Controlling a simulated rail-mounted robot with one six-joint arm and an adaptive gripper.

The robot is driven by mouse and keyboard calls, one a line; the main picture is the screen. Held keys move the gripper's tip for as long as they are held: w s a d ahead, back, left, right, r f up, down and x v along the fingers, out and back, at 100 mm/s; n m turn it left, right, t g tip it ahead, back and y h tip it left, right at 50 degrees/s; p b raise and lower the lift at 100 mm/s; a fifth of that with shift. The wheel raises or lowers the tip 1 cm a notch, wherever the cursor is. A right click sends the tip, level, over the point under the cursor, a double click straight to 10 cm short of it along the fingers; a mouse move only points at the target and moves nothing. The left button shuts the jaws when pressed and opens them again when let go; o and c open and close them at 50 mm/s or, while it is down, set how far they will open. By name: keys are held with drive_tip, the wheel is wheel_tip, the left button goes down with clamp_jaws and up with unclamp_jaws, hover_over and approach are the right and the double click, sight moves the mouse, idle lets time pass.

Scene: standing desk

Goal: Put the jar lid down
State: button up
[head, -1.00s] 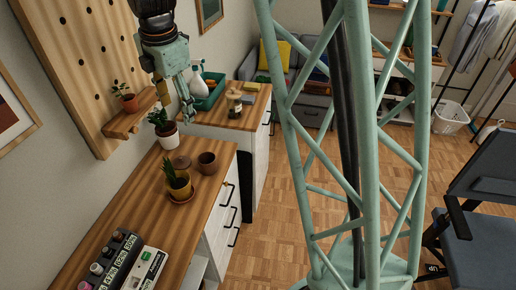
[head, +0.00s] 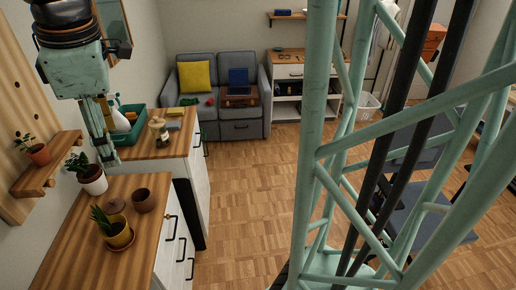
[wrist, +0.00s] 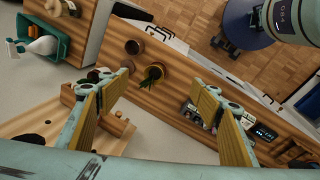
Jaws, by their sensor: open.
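A round brown disc (head: 115,204), which looks like the jar lid, lies on the wooden top of the near cabinet (head: 72,262). It is behind the yellow plant pot (head: 118,237), which partly covers it, and left of a brown cup (head: 143,200). My gripper (head: 107,158) hangs pointing down beside the white-potted plant (head: 93,181), above the cabinet's far end. In the wrist view my gripper (wrist: 162,80) has its two fingers spread wide with nothing between them.
A wall shelf (head: 50,165) with a small potted plant (head: 38,153) is close on the left. The farther cabinet holds a green bin (head: 126,128) and a jar-like item (head: 158,128). Bare wood lies at the near cabinet's front. A sofa (head: 220,110) stands far back.

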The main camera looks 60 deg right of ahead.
drive_tip(key=s+r+m, duration=0.1)
drive_tip(key=s+m, duration=0.5)
drive_tip(key=s, duration=0.7)
drive_tip(key=s+r+m+t, duration=0.1)
drive_tip(key=s+m, duration=0.5)
drive_tip(key=s, duration=0.7)
drive_tip(key=shift+s+a+r+m, duration=0.15)
drive_tip(key=shift+s+r+m, duration=0.15)
drive_tip(key=shift+r, duration=0.45)
drive_tip(key=shift+w+f+b, duration=0.1)
drive_tip(key=shift+f+b, duration=1.75)
drive_tip(key=shift+b, duration=0.1)
